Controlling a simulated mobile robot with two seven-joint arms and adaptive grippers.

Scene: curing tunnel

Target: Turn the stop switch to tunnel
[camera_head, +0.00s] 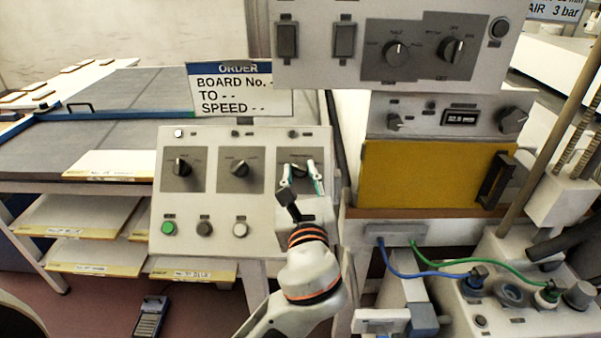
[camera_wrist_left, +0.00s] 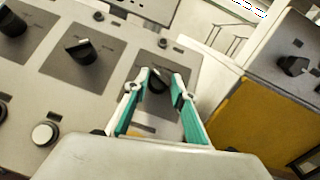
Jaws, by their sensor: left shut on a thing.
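A sloped white control panel (camera_head: 285,245) carries a row of three black rotary switches on grey plates. My left gripper (camera_head: 300,180) reaches up to the right-hand switch, and its green-sided fingers stand on either side of the knob. In the left wrist view, the gripper (camera_wrist_left: 160,84) is shut on that black knob (camera_wrist_left: 157,78). The knob's pointing direction is mostly hidden by the fingers, and its label is too small to read. The middle switch (camera_head: 240,168) and left switch (camera_head: 181,167) are free; the middle one also shows in the left wrist view (camera_wrist_left: 82,50). My right gripper is not in view.
Below the switches are a green button (camera_head: 168,228), a dark button (camera_head: 204,228) and a white button (camera_head: 240,229). An order sign (camera_head: 238,88) stands behind the panel. A yellow door (camera_head: 425,175) and an upper switch box (camera_head: 345,75) are close on the right.

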